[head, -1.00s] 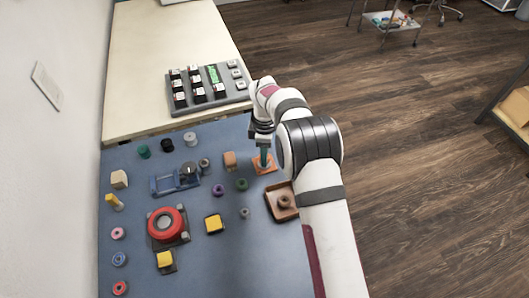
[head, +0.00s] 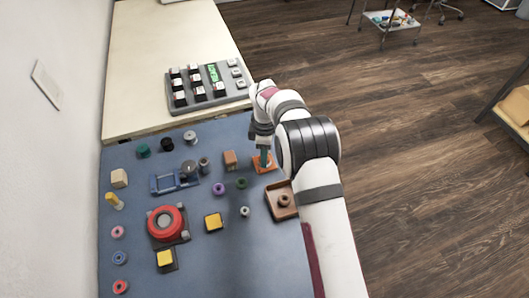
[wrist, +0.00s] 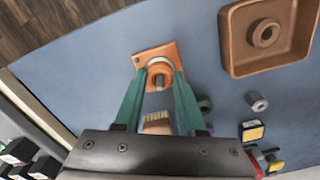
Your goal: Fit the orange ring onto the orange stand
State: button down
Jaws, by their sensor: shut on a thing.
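The orange stand (head: 270,168) is a square plate on the blue mat; it also shows in the wrist view (wrist: 141,58), with a pale round part at its middle. My gripper (wrist: 160,77) is directly over the stand, its teal fingers pointing down, and also shows in the head view (head: 264,160). The fingers are shut on the orange ring (wrist: 159,88), seen between their tips and overlapping the stand's middle. Whether the ring is around the stand's post or just above it, I cannot tell. In the head view the fingers and arm hide the ring.
A brown tray (head: 273,207) with a brown ring (head: 284,201) is close to the stand, under my forearm. An orange-brown block (head: 230,160) stands left of the stand. Purple (head: 219,189) and green (head: 241,183) rings lie nearby. A keypad box (head: 210,102) stands behind.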

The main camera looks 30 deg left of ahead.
jog(key=c, duration=0.8)
grip_release()
jog(key=shift+o, duration=0.2)
notch_tip(320, 180, up, 11)
